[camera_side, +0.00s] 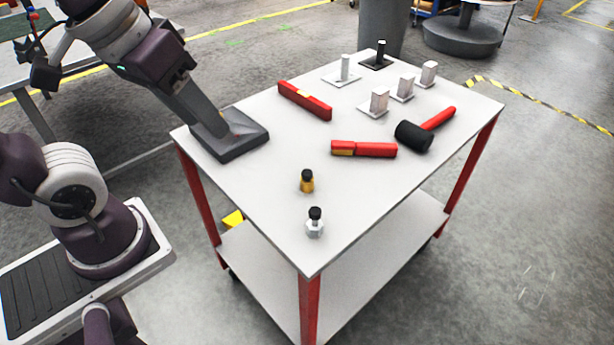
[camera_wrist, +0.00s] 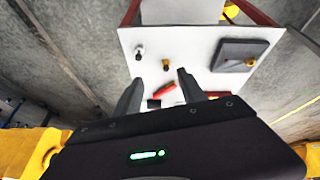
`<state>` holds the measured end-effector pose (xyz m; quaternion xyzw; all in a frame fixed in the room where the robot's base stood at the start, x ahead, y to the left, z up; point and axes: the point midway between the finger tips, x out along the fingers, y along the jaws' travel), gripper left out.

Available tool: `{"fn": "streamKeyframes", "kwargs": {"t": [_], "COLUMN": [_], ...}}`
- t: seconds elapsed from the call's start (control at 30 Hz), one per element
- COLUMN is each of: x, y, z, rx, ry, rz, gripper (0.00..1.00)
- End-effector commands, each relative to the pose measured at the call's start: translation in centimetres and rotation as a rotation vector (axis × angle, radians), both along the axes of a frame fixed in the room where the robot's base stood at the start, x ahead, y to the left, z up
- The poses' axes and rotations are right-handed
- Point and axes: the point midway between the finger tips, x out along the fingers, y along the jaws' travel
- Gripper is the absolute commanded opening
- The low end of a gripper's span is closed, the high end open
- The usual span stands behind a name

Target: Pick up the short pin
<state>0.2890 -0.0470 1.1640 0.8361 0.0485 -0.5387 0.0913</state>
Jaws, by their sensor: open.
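Two small knobbed pins stand upright on the cart top: a brass one with a black knob (camera_side: 307,183) and a silver one with a black knob (camera_side: 314,226). The brass pin looks slightly shorter. In the wrist view the brass pin (camera_wrist: 167,64) lies ahead of my fingers and the silver pin (camera_wrist: 139,54) is to its left. My gripper (camera_wrist: 157,88) is open, with nothing between its fingers. In the side view my gripper (camera_side: 222,131) appears in front of the dark tray, left of both pins; its height is unclear.
The dark tray (camera_side: 255,141) is at the cart's left, holding a small brownish piece. Two red items (camera_side: 306,102) (camera_side: 372,150), a black-headed mallet (camera_side: 414,136) and several light blocks (camera_side: 379,103) stand or lie farther back. A dark plate with a post (camera_side: 377,62) is at the far edge.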

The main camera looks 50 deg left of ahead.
Motion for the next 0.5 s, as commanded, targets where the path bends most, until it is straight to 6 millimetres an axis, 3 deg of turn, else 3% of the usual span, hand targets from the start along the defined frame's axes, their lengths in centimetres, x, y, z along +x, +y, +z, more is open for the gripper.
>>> {"fn": "streamKeyframes", "kwargs": {"t": [0.07, 0.17, 0.3, 0.4, 0.5], "x": [4.2, 10.2, 17.0, 19.8, 21.1], "y": [0.0, 0.3, 1.0, 1.5, 1.8], "z": [-0.6, -3.0, -9.2, -13.5, -16.3], "rx": [-0.095, -0.2, -0.269, -0.278, -0.277], "ry": [0.092, 0.2, 0.313, 0.353, 0.366], "rz": [0.199, 0.518, 0.943, 1.168, 1.298], "gripper": [0.48, 0.48, 0.48, 0.48, 0.48]}}
